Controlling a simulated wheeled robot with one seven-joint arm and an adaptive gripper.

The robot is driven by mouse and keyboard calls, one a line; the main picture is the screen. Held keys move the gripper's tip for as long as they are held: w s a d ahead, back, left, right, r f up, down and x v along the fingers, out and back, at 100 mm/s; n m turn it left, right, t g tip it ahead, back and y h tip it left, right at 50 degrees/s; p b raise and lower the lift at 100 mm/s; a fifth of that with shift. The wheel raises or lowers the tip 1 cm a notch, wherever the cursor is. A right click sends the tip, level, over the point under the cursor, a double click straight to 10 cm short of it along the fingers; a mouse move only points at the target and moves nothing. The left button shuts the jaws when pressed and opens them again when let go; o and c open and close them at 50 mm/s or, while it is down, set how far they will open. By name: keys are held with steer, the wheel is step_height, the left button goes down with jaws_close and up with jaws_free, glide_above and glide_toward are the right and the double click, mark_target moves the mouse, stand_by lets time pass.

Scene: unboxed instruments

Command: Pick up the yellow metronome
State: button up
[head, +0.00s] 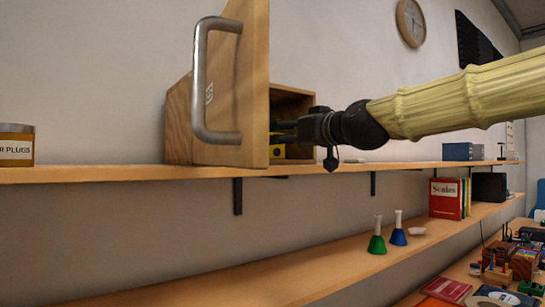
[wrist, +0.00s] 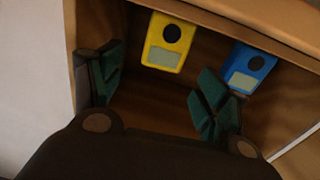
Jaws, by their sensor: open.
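The yellow metronome (wrist: 164,58) stands inside a wooden cabinet, with a dark round spot and a pale panel on its face. In the head view only a bit of yellow (head: 277,153) shows below my gripper, mostly hidden by the open door. My gripper (wrist: 156,78) is open and reaches into the cabinet. Its two dark green fingers are spread, and the metronome shows beyond them, between them in the picture. Nothing is between the fingers. I cannot tell the exact gap to the metronome. In the head view my gripper (head: 287,132) enters past the door edge.
A similar blue device (wrist: 248,68) stands right of the yellow one, close behind the right finger. The cabinet (head: 178,122) sits on the upper shelf (head: 100,174), its door (head: 233,85) with a metal handle swung open. A lower shelf holds green (head: 377,244) and blue (head: 398,236) bells.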

mark_target(273, 146)
steer(key=shift+w+f+b, duration=0.15)
steer(key=shift+w+b, duration=0.05)
steer(key=shift+b, duration=0.5)
steer(key=shift+w+a+b, duration=0.4)
steer(key=shift+a+b, duration=0.05)
steer(key=shift+b, duration=0.55)
steer(key=shift+b, duration=0.3)
steer(key=shift+w, duration=0.15)
steer(key=b, duration=0.1)
steer(key=w+b, duration=0.1)
steer(key=b, duration=0.1)
steer(key=shift+a+f, duration=0.2)
steer(key=shift+a, duration=0.2)
steer(key=shift+w+a+r+p, duration=0.2)
steer(key=shift+w+a+p, duration=0.2)
steer(key=shift+p, duration=0.1)
steer(key=shift+f+p+x, duration=0.1)
steer(key=shift+p+x, duration=0.15)
steer(key=shift+x, duration=0.45)
steer(key=shift+f+p+x, duration=0.15)
steer(key=shift+p+x, duration=0.1)
steer(key=shift+x, duration=0.45)
